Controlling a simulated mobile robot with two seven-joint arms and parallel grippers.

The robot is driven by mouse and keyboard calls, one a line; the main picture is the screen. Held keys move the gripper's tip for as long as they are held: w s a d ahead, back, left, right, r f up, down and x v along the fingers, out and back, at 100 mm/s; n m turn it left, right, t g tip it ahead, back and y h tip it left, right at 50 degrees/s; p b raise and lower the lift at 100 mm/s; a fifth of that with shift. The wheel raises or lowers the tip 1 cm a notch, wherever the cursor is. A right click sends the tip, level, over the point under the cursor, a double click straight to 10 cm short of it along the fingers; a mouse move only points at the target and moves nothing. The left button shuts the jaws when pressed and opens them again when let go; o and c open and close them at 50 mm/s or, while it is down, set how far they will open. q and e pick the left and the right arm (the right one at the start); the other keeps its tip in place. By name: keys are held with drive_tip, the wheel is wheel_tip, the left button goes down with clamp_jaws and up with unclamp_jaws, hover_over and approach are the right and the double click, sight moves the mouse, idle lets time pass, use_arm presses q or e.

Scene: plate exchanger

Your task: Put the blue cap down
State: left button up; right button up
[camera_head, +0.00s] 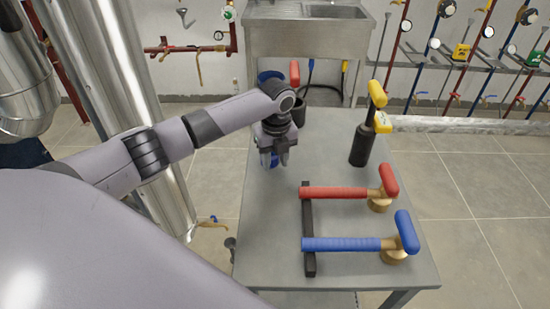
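My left gripper (276,158) hangs above the left back part of the grey table (262,230), pointing down. My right gripper is not in view.
A dark cup (298,116) stands behind the gripper, partly hidden by my arm. A black holder (361,148) carries a yellow-handled tool (377,94). Red (335,193) and blue (345,244) handled valve pieces lie across a black bar (308,225). The table's left front is clear.

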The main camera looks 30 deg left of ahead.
use_arm(q)
drive_tip(key=shift+o, duration=0.9)
wheel_tip(320, 180, up, 12)
drive_tip(key=shift+s+d, duration=0.2)
drive_tip(key=shift+d, duration=0.1)
